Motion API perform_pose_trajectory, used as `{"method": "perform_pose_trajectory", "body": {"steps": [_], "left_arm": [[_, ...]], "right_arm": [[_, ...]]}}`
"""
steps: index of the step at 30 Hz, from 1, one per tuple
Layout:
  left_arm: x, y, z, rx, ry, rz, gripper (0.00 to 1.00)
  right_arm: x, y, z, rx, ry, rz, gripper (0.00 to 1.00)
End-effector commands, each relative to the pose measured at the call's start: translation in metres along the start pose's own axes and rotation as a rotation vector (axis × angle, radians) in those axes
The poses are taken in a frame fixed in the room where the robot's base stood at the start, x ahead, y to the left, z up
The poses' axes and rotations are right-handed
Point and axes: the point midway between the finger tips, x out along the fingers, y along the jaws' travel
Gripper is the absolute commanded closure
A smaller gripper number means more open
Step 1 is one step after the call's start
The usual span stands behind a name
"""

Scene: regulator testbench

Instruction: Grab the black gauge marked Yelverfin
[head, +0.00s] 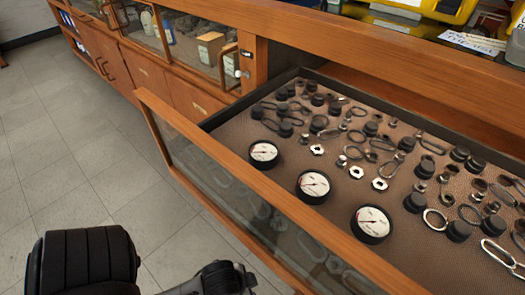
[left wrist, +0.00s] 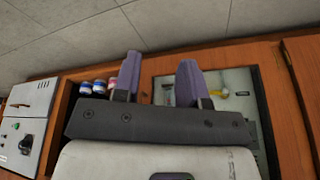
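Three round black gauges with white dials and red needles lie in the front row of the open drawer (head: 225,128) in the head view. One gauge (head: 263,153) is at the left, one gauge (head: 313,185) in the middle, one gauge (head: 371,222) at the right. Their lettering is too small to read, so I cannot tell which is marked Yelverfin. My left gripper (left wrist: 158,68) shows in the left wrist view with its two purple fingers apart and nothing between them. No gauge shows in that view. My right gripper is not in view.
Several metal rings, clips and black knobs fill the drawer behind the gauges. The drawer's raised wood-and-glass front (head: 240,185) stands before them. Wooden cabinets (head: 180,85) run along the back left. The tiled floor (head: 50,165) at left is clear. A yellow case (head: 440,8) sits at top right.

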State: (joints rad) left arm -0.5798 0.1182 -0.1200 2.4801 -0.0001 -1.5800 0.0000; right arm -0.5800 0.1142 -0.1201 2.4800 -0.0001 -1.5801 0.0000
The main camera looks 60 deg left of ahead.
Motion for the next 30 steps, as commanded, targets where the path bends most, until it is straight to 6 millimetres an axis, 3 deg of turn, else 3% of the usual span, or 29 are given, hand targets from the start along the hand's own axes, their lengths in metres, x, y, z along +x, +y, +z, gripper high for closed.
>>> {"method": "perform_pose_trajectory", "body": {"steps": [8,24,30], "left_arm": [[-0.0001,0.0016,-0.0003,-0.005,0.001,0.004,0.61],[0.0001,-0.0020,0.0006,0.007,-0.001,-0.005,0.10],[0.0001,-0.0019,0.0006,0.006,-0.001,-0.005,0.08]], "right_arm": [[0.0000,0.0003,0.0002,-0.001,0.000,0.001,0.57],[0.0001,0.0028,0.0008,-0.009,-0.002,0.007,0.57],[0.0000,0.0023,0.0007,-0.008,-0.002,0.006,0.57]]}}
